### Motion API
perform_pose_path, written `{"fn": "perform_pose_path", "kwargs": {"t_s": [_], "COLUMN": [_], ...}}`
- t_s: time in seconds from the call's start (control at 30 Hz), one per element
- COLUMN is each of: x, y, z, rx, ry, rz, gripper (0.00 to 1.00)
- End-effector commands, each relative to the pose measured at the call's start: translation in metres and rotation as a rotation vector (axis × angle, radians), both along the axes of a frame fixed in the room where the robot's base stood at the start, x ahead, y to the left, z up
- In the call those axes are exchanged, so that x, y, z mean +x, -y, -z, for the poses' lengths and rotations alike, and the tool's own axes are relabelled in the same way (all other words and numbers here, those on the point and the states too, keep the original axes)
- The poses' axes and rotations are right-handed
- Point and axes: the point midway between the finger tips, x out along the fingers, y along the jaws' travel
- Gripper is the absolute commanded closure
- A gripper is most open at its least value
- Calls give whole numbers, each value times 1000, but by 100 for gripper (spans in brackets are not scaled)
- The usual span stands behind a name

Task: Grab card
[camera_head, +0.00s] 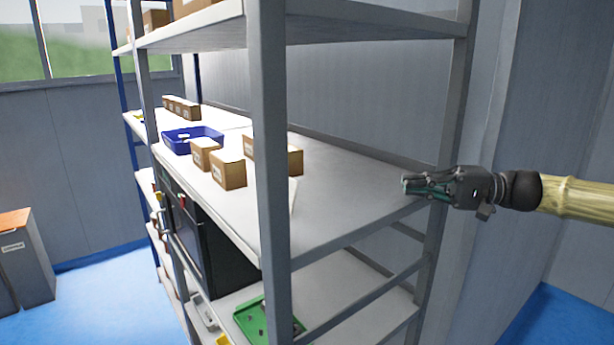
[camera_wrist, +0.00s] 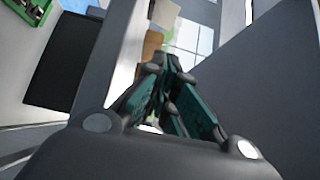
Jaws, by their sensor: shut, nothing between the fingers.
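No card can be made out in either view. My gripper (camera_head: 407,186) is at the right in the head view, at the right end of the middle shelf (camera_head: 345,190). Its dark fingers with green pads are closed together and hold nothing. In the wrist view my gripper (camera_wrist: 163,75) shows from behind with its fingertips together. I cannot tell whether it touches the shelf or its frame.
Cardboard boxes (camera_head: 228,169) and a blue tray (camera_head: 193,133) stand on the middle shelf. A grey upright post (camera_head: 268,140) stands at the near corner. A green tray (camera_head: 252,322) lies on a lower shelf. The blue floor (camera_head: 95,300) at left is clear.

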Motion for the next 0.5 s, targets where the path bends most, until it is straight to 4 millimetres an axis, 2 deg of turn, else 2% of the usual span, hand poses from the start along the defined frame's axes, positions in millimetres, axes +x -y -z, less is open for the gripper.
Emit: {"fn": "perform_pose_path", "kwargs": {"t_s": [0.27,0.5], "x": [0,5], "y": [-15,-51], "z": [-2,-2], "rx": [-1,-2], "ry": [-1,-2], "rz": [14,17], "gripper": [100,100]}}
